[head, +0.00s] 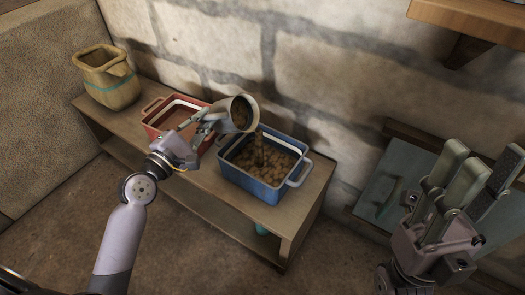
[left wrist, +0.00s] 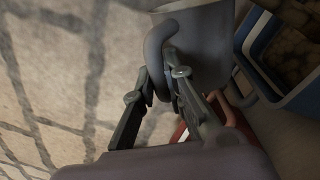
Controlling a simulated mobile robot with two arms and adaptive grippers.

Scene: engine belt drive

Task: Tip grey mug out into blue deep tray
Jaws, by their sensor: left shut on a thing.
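The grey mug (head: 243,113) is tipped on its side, its mouth toward the right, above the left edge of the blue deep tray (head: 255,187). Brown lumps show in its mouth, and a column of them stands between the mug and the tray. The tray holds many brown lumps. My left gripper (head: 207,122) is shut on the mug; in the left wrist view its fingers are at the handle of the mug (left wrist: 200,35), with the tray (left wrist: 270,50) at upper right. My right gripper (head: 468,168) is at the right, empty, its fingers apart.
A red tray (head: 165,117) stands left of the blue one on a wooden bench (head: 135,117). A tan jug (head: 106,78) stands at the bench's left end. A stone wall rises behind. A wooden shelf (head: 470,12) juts out at upper right.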

